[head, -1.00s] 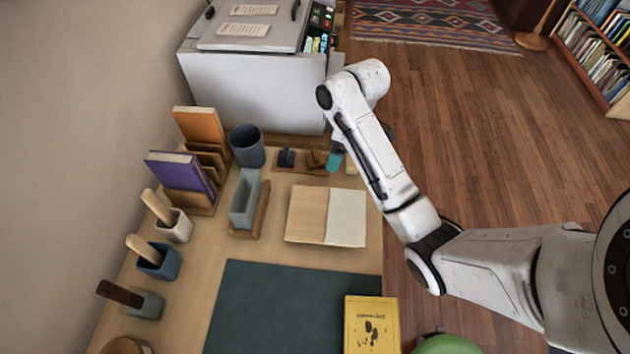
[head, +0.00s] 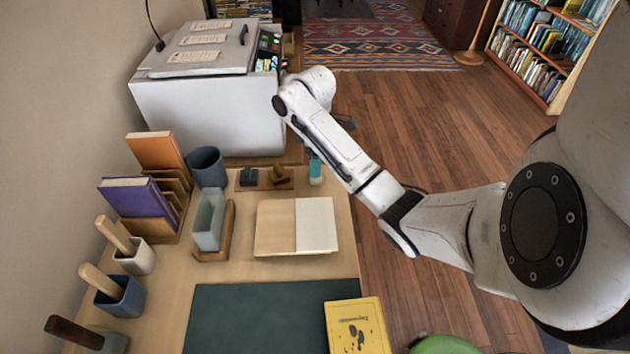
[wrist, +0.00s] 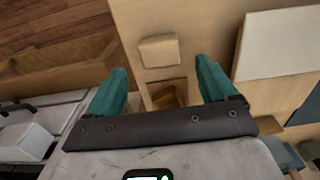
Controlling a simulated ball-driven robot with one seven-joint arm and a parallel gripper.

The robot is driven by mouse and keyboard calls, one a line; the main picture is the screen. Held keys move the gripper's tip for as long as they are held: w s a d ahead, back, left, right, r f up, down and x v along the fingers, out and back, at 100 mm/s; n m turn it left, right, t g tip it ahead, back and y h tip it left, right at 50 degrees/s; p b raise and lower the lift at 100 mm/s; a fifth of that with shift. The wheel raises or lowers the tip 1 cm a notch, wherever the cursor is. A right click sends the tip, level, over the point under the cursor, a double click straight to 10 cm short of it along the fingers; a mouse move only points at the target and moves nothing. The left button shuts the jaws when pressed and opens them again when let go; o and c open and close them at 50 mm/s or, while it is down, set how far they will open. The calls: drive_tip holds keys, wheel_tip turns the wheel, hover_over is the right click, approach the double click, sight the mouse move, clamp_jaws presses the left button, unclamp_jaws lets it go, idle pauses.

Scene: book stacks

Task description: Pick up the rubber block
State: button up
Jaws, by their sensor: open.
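A pale beige block (wrist: 158,50), which looks like the rubber block, lies on the wooden desk in the wrist view. My gripper (wrist: 161,68) is open, with its two teal fingers spread apart and nothing held between them. The block appears just beyond the fingertips, roughly centred between them; the height gap cannot be told. In the head view a teal finger of my gripper (head: 316,170) shows at the desk's far right, beside the stamp tray. I cannot make out the block there; my arm seems to hide it.
A small wooden tray (head: 243,186) with a dark block and a wooden stamp (head: 280,175) is left of my gripper. A grey cup (head: 207,167) and grey holder (head: 209,219) stand left. A white machine (head: 205,112) stands behind.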

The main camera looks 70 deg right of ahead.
drive_tip(key=shift+s+d+f, duration=0.1)
drive_tip(key=shift+f, duration=1.3)
drive_tip(key=shift+s+f, duration=0.1)
drive_tip(key=shift+f, duration=1.25)
drive_tip(key=c, duration=1)
